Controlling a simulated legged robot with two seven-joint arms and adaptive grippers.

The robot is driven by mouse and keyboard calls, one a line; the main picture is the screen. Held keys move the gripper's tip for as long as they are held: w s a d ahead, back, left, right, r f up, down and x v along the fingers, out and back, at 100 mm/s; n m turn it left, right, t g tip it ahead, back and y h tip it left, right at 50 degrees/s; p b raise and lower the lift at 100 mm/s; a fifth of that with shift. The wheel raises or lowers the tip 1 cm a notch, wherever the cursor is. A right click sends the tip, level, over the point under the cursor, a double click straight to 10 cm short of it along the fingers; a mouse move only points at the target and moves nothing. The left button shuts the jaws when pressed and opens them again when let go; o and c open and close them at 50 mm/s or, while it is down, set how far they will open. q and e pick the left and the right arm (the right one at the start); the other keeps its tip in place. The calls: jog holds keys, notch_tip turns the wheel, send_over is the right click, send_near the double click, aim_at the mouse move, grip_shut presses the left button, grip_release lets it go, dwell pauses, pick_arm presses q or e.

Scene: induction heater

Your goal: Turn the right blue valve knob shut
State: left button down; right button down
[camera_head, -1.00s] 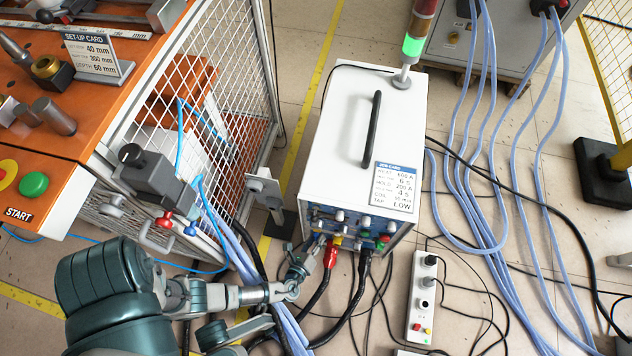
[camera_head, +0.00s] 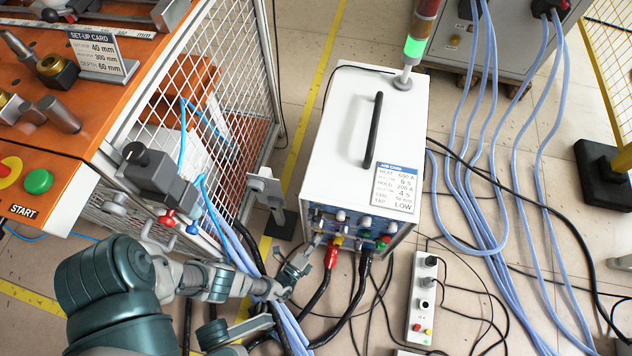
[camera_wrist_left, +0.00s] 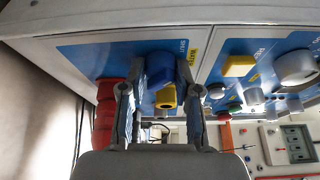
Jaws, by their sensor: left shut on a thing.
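The white heater box (camera_head: 352,165) stands at the centre of the head view, with a blue front panel (camera_head: 322,222) of knobs and plugs. My left gripper (camera_head: 311,250) is at the left part of this panel. In the left wrist view, its two fingers (camera_wrist_left: 158,88) are shut on a blue knob (camera_wrist_left: 159,69) on the panel. A yellow fitting (camera_wrist_left: 166,97) lies just below the knob, and a red plug (camera_wrist_left: 106,112) is left of the fingers. In the head view my gripper hides the knob.
Red and black cables (camera_head: 321,291) hang from the panel just right of my gripper. A grey clamp unit with small red and blue levers (camera_head: 160,180) is at left, by the mesh guard (camera_head: 235,85). A power strip (camera_head: 422,298) lies on the floor at right.

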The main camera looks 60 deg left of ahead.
pick_arm(q)
jog(key=shift+s+a+f+n, duration=0.1)
jog(key=shift+s+f+n, duration=0.25)
jog(key=shift+n, duration=0.05)
jog(key=shift+a, duration=0.1)
dwell(0.3)
jog(key=c, duration=0.8)
grip_release()
jog(key=shift+c, duration=0.2)
jog(key=shift+w, duration=0.1)
jog(key=shift+r, duration=0.1)
jog(key=shift+w, duration=0.15)
